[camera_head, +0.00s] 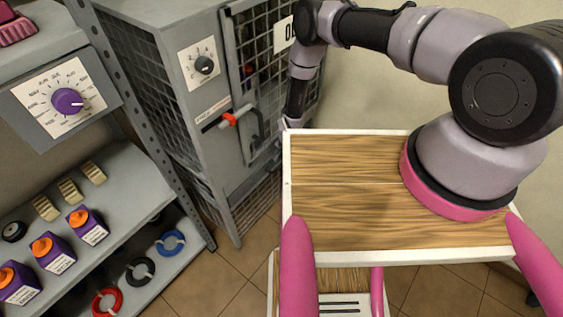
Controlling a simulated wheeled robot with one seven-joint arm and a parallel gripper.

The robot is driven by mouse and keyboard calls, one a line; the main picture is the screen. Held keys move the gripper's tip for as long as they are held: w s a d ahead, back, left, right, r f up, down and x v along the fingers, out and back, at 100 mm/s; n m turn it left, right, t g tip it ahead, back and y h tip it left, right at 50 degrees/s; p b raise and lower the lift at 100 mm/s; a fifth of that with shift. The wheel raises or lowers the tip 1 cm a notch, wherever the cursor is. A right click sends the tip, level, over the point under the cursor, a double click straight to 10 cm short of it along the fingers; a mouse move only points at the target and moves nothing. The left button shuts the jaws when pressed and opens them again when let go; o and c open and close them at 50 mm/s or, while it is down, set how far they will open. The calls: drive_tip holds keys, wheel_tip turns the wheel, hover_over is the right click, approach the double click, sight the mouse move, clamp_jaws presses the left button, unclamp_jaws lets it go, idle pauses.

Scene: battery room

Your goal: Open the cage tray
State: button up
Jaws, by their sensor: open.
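The cage is a grey metal cabinet (185,120) with black mesh sides, left of centre. Its front has a mesh door (250,60), a dial (204,65) on a white plate, and a lever with a red grip (229,120) beside a dark handle. I cannot make out a separate tray; dark and red shapes show dimly behind the mesh. My gripper (290,123) hangs at the end of my arm, to the right of the lever and apart from it in the picture. It is open; its fingertips are small and partly hidden by the wooden top's edge.
A shelf unit (110,215) at left holds purple boxes (53,253) with orange knobs, ribbed blocks and coloured rings (171,243). A purple dial (67,101) is above. A perforated post (150,130) stands between shelf and cage.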

drive_tip(key=shift+f, duration=0.1)
clamp_jaws()
idle(1.4)
